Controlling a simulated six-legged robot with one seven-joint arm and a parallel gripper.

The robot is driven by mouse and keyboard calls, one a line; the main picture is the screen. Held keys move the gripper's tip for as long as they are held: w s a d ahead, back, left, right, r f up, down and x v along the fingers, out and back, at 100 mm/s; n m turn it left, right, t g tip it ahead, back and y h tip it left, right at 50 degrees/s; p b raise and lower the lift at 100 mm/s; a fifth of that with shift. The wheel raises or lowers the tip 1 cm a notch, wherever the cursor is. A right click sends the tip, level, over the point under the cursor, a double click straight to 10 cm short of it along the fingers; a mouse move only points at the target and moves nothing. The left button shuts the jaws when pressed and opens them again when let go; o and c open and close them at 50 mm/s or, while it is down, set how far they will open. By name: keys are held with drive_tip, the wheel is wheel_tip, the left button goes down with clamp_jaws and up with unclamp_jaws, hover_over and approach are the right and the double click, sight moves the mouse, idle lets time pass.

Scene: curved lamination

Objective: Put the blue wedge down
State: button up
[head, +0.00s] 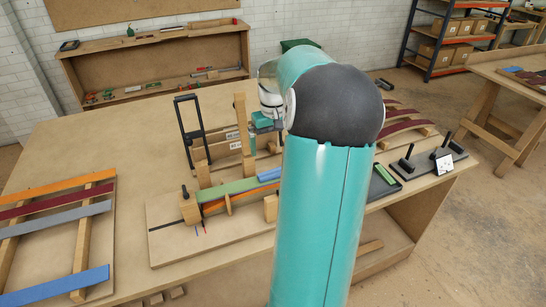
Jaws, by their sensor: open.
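A blue piece (269,174), which looks like the blue wedge, lies at the right end of a green strip (228,190) on the clamping jig (165,233). My arm hides its right side, so its full shape does not show. My gripper (266,127) is above and behind the blue piece, apart from it in the picture. It is open, small and partly hidden by my arm. I see nothing held in it.
A rack with orange, dark red and blue strips (55,210) lies at the left. A black-handled frame (190,125) and a wooden upright (241,120) stand close to my gripper. Curved dark red strips (405,122) and black-handled tools (407,160) are at the right.

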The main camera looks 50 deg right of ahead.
drive_tip(key=w+a+r+n+t+h, duration=0.15)
drive_tip(key=a+r, duration=0.25)
drive_tip(key=a, duration=0.7)
drive_tip(key=w+a+r+n+h, duration=0.15)
drive_tip(key=a+r, duration=0.25)
drive_tip(key=a, duration=0.8)
drive_tip(key=s+a+n+t+y, duration=0.1)
drive_tip(key=s+a+t, duration=0.1)
drive_tip(key=s+a, duration=0.3)
drive_tip(key=s+a+n+t+y, duration=0.2)
drive_tip(key=s+a, duration=0.3)
drive_tip(key=a, duration=0.8)
drive_tip(key=shift+s+a+f, duration=0.2)
drive_tip(key=shift+s+f, duration=0.1)
drive_tip(key=shift+f, duration=0.05)
